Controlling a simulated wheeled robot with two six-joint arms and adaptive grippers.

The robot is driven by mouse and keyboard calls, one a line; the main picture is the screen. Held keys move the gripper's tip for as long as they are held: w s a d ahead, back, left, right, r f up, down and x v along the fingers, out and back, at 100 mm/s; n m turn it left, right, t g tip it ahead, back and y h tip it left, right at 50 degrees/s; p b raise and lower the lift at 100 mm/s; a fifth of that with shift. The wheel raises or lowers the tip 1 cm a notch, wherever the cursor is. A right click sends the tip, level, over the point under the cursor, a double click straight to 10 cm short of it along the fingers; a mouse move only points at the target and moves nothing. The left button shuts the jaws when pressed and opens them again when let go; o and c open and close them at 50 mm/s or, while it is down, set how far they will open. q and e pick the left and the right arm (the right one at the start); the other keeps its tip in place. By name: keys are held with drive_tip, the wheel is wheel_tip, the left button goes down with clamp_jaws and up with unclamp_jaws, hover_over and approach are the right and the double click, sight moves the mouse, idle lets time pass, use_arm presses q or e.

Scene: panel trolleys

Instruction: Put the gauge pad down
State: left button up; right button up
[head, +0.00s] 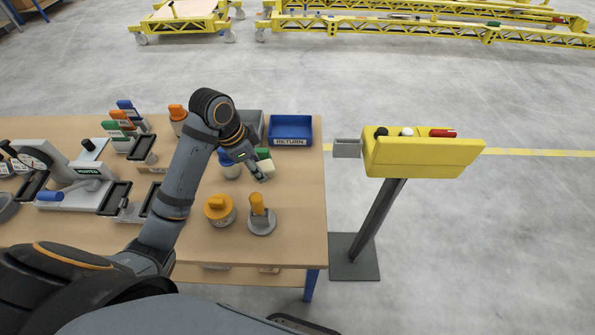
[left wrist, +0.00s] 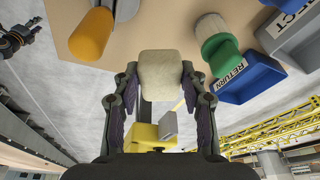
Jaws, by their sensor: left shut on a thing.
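The gauge pad is a cream block (left wrist: 160,78) with rounded edges, held between the two fingers of my left gripper (left wrist: 155,98) in the left wrist view. In the head view my left gripper (head: 259,172) is over the right part of the wooden table, with the cream pad (head: 268,166) at its tip. The gripper is shut on the pad. I cannot tell whether the pad touches the tabletop. A dark jointed part at the upper left of the left wrist view looks like my right gripper (left wrist: 17,41); its jaws are unclear.
A green-topped pot (left wrist: 219,52) stands close to the pad. An orange-topped round tool (head: 219,210) and an orange-handled tool (head: 261,221) stand in front. The blue RETURN bin (head: 291,125) is behind. A yellow stand (head: 425,157) is right of the table (head: 305,215).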

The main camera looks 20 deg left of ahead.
use_arm(q)
drive_tip(key=w+d+f+p, duration=0.2)
drive_tip(key=w+d+f, duration=0.2)
drive_tip(key=w, duration=0.4)
approach(297, 173)
drive_tip(key=shift+d+f, duration=0.5)
drive_tip(key=shift+f, duration=0.25)
drive_tip(key=shift+w+d+f, duration=0.15)
drive_tip(key=shift+w+f, duration=0.25)
drive_tip(key=shift+f, duration=0.1)
wheel_tip(297, 173, down, 3)
drive_tip(key=shift+r, duration=0.2)
drive_tip(key=shift+f+p, duration=0.3)
use_arm(e)
drive_tip(key=r, duration=0.1)
drive_tip(key=w+r, duration=0.1)
drive_tip(key=shift+r, duration=0.4)
drive_tip(key=shift+a, duration=0.1)
use_arm(q)
drive_tip(key=o, duration=1.1)
drive_tip(key=shift+f, duration=0.1)
